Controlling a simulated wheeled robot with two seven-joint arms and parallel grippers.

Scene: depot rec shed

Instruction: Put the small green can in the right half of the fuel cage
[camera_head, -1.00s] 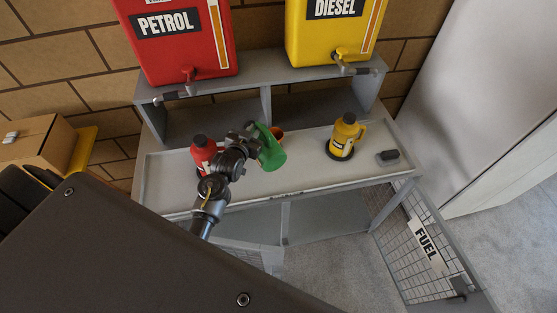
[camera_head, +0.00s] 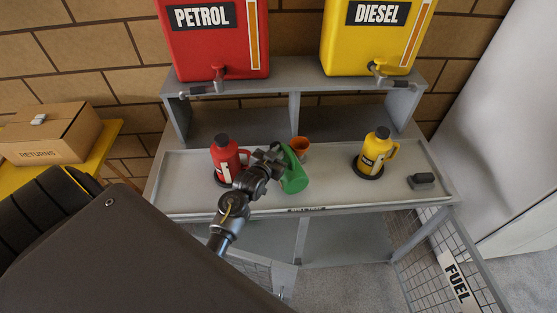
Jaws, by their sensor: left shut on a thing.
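The small green can (camera_head: 295,172) is tilted, held above or at the grey bench tray; I cannot tell if it touches. My left gripper (camera_head: 276,157) is shut on it, at its upper left side, and hides part of it. The fuel cage (camera_head: 303,240) is the space under the bench, split by a central upright into a left and a right half. Its mesh door (camera_head: 452,275) with the FUEL sign stands open at the right. The right half's floor (camera_head: 345,245) looks bare where it shows. My right gripper is not in view.
A red can (camera_head: 226,160) and a yellow can (camera_head: 376,154) stand on dark round pads on the bench tray (camera_head: 330,190). A dark block (camera_head: 422,181) lies at the right. Petrol and diesel tanks stand above.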

